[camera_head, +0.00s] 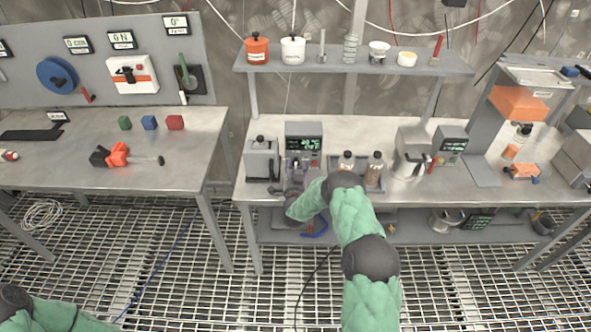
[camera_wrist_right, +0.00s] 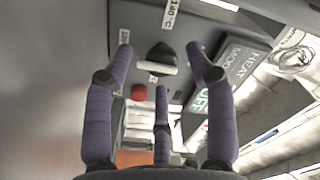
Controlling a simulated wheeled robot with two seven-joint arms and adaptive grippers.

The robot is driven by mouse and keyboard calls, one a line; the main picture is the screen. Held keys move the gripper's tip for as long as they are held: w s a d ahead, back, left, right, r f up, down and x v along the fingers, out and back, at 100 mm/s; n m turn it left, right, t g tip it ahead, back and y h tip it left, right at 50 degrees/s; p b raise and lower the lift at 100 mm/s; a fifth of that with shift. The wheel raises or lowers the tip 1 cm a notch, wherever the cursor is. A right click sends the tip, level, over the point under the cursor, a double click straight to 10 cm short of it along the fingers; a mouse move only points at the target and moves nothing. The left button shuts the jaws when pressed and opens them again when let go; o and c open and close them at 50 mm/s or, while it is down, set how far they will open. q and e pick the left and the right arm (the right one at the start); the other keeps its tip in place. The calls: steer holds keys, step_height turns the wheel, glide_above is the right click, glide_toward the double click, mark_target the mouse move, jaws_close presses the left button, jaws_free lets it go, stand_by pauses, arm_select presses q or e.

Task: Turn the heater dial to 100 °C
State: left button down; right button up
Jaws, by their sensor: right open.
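The heater (camera_head: 304,139) stands on the middle table with a lit green display and a small red spot on its front. In the right wrist view its dark panel carries the black dial (camera_wrist_right: 161,56) with a pale bar across it. A label reading 140 °C sits above the dial, and other small labels are too blurred to read. My right gripper (camera_wrist_right: 160,68) is open, its purple fingers spread around the dial's sides and below it; contact cannot be told. In the head view the right gripper (camera_head: 293,178) is low before the heater. My left gripper is out of view.
A red button (camera_wrist_right: 138,92) sits below the dial, near the fingers. A screen (camera_wrist_right: 228,75) reads HEAT MODE OFF. Bottles (camera_head: 374,170) stand right of the heater, and a grey box (camera_head: 262,160) stands close on its left. A shelf (camera_head: 350,66) hangs above.

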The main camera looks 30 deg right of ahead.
steer(key=shift+w+d, duration=0.2)
steer(key=shift+w, duration=0.15)
steer(key=shift+c, duration=0.3)
jaws_close()
